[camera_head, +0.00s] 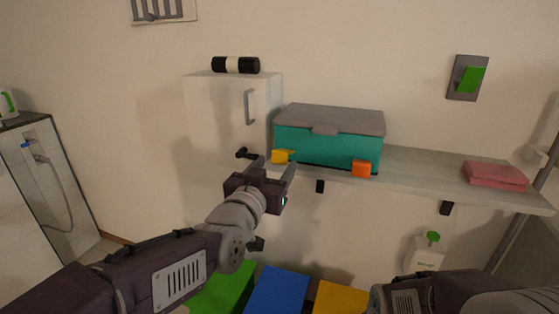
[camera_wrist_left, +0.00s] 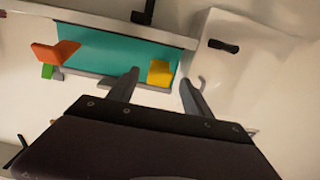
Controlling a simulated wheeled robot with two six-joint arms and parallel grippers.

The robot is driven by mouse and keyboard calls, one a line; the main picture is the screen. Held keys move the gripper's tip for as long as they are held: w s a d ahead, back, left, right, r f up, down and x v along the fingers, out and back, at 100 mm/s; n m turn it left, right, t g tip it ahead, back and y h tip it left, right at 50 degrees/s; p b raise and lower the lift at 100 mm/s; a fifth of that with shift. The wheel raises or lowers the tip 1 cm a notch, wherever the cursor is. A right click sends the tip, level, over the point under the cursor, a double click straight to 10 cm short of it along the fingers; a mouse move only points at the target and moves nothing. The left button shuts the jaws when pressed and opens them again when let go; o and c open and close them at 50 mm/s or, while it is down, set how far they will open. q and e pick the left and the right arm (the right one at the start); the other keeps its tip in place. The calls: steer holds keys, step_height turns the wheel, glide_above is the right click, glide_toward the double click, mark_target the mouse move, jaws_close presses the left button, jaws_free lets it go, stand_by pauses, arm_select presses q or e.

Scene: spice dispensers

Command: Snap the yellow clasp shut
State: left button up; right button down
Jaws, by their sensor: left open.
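The teal box (camera_head: 318,148) with a grey lid (camera_head: 335,119) stands on the shelf, its lid down. The small yellow clasp (camera_head: 283,156) is low on the box's front left and seems to stick out from it. My left gripper (camera_head: 272,168) is open just in front of the yellow clasp. In the left wrist view, which looks upside down, the yellow clasp (camera_wrist_left: 160,72) shows between the two spread fingers (camera_wrist_left: 158,82); I cannot tell if they touch it. An orange clasp (camera_head: 361,168) is at the box's front right. My right gripper is out of view.
A white cabinet (camera_head: 215,110) with a grey handle stands left of the box, a black-and-white roll (camera_head: 235,65) on top. The shelf (camera_head: 425,168) is bare between the box and a folded pink cloth (camera_head: 495,174). Coloured blocks, including a blue one (camera_head: 277,290), are below.

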mark_target(279, 161)
arm_select(q)
steer(key=shift+x, duration=1.95)
jaws_close()
